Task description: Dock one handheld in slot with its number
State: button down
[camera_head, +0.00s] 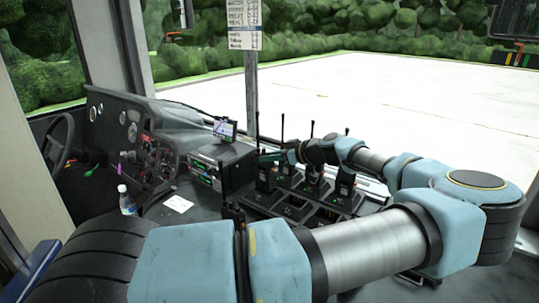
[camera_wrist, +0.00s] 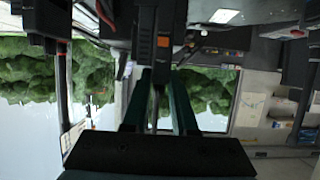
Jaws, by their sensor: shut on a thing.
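My gripper (camera_head: 272,156) reaches left over the charger bank (camera_head: 293,209) on the dash. Its green fingers also show in the wrist view (camera_wrist: 161,98), closed on a black handheld (camera_wrist: 164,35) with an orange mark. In the head view this handheld (camera_head: 265,179) looks upright, with its antenna up, at the left part of the bank. I cannot tell whether its foot is in a slot or just above it. Other black handhelds stand in the bank, one in the middle (camera_head: 313,174) and one at the right (camera_head: 345,184). Slot numbers are too small to read.
A radio console (camera_head: 222,168) with a small screen (camera_head: 225,130) on top stands left of the bank. My arm hides much of the foreground.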

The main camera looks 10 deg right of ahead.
aim_at(272, 168)
jog(key=shift+f+b, duration=0.35)
jog(key=shift+f, duration=1.05)
jog(key=shift+f+b, duration=0.55)
jog(key=shift+b, duration=0.2)
jog(key=shift+f+b, duration=0.25)
jog(key=shift+b, duration=0.15)
jog(key=c, duration=0.6)
grip_release()
jog(key=shift+f, duration=0.1)
jog(key=b+v, duration=0.4)
jog(key=v, duration=0.6)
jog(key=shift+s+d+r, duration=0.2)
jog(key=shift+s+d, duration=0.05)
